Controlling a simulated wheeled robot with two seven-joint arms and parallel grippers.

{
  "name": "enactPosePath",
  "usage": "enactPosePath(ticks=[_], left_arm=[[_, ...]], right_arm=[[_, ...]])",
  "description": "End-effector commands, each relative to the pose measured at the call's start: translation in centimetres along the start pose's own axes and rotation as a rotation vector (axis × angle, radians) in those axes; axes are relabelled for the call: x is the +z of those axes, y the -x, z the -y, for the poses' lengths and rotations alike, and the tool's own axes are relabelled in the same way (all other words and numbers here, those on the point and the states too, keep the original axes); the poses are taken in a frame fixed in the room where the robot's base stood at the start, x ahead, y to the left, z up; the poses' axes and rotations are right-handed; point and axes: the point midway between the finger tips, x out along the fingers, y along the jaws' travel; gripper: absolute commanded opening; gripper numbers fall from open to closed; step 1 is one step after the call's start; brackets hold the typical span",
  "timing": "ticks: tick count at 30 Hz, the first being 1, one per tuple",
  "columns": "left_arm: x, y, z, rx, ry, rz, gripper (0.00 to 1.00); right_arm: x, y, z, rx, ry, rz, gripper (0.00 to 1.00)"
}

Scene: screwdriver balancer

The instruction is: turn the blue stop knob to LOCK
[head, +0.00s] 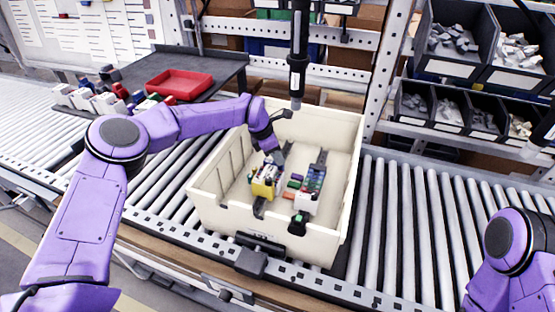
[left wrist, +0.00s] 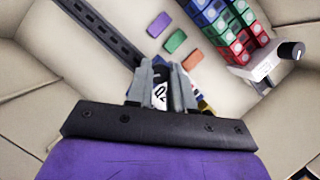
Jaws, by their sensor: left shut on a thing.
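My left gripper (head: 274,157) reaches down into the cream bin (head: 345,165), over the yellow-and-white module (head: 265,187). In the left wrist view its fingers (left wrist: 160,90) are close together around a small pale part with a dark mark (left wrist: 159,93); I cannot tell which part it is. Some blue and yellow shows beside the fingertips, partly hidden. I cannot make out a blue stop knob or a LOCK mark in either view. A black stop-like block (head: 251,262) sits at the bin's front. My right arm shows at the lower right, but its gripper is not visible.
A block of coloured modules (head: 313,180) stands in the bin to the right; several loose coloured pieces (left wrist: 174,41) lie between. A screwdriver (head: 297,60) hangs above the bin. A red tray (head: 180,84) lies on the dark side table. Rollers (head: 430,220) to the right are clear.

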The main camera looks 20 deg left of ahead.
Motion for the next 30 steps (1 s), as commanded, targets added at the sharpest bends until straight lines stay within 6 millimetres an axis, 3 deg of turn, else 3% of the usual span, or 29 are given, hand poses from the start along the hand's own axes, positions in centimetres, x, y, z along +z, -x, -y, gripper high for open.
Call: enactPosePath(ticks=[1, 9, 30], left_arm=[[-0.3, -0.6, 0.1, 0.014, 0.032, 0.000, 0.00], [-0.3, -0.7, 0.2, 0.112, 0.266, -0.001, 0.00], [0.0, -0.6, 0.6, 0.367, 0.880, -0.005, 0.00]], right_arm=[[0.5, -1.1, 0.1, 0.000, 0.000, 0.000, 0.43], [1.6, -3.9, 0.3, 0.000, 0.000, 0.000, 0.43], [3.9, -9.3, 0.8, 0.000, 0.000, 0.000, 0.43]])
